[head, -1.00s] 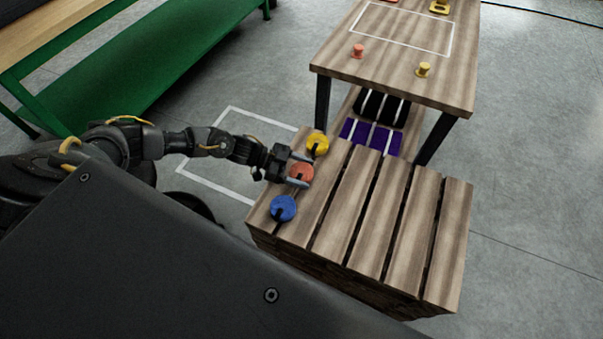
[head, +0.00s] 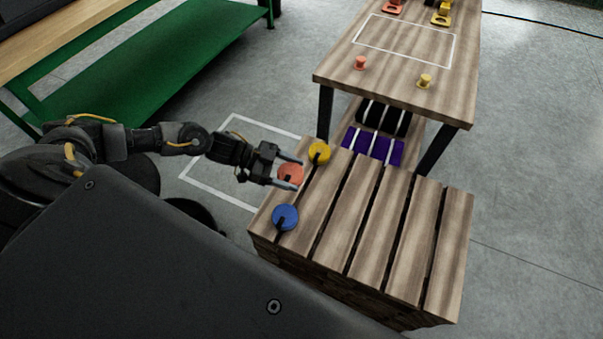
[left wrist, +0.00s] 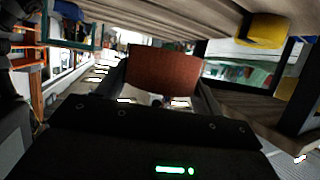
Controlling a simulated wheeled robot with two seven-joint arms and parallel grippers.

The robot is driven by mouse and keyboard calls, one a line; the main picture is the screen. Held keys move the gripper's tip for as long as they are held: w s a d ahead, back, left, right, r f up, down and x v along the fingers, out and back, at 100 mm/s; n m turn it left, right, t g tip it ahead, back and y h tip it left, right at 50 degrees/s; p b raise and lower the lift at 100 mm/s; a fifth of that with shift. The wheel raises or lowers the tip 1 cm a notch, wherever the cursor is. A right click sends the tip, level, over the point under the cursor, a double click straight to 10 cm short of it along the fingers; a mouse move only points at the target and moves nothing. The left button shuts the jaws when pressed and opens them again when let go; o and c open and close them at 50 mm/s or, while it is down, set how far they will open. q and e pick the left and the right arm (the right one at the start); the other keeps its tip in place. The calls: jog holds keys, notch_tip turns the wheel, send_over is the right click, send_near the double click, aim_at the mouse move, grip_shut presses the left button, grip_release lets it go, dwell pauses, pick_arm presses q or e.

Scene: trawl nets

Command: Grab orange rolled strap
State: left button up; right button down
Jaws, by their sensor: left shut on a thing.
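The orange rolled strap (head: 290,174) is a round disc between the two fingers of my left gripper (head: 287,173), near the left edge of the slatted wooden crate. In the left wrist view the strap (left wrist: 163,68) spans the space between the fingertips (left wrist: 163,88). The left gripper is shut on it. In the head view I cannot tell how far the strap is above the slats. My right gripper is not in view.
A yellow rolled strap (head: 319,153) lies just beyond, and a blue one (head: 285,217) nearer, both on the crate (head: 375,240). A wooden table (head: 400,75) with small pegs stands behind. The crate's right slats are clear.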

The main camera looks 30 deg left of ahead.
pick_arm(q)
jog(key=s+a+r, duration=0.3)
jog(key=s+r, duration=0.1)
jog(key=s, duration=0.4)
jog(key=shift+s+a+r, duration=0.25)
jog(key=shift+s+a, duration=0.05)
jog(key=shift+a, duration=0.1)
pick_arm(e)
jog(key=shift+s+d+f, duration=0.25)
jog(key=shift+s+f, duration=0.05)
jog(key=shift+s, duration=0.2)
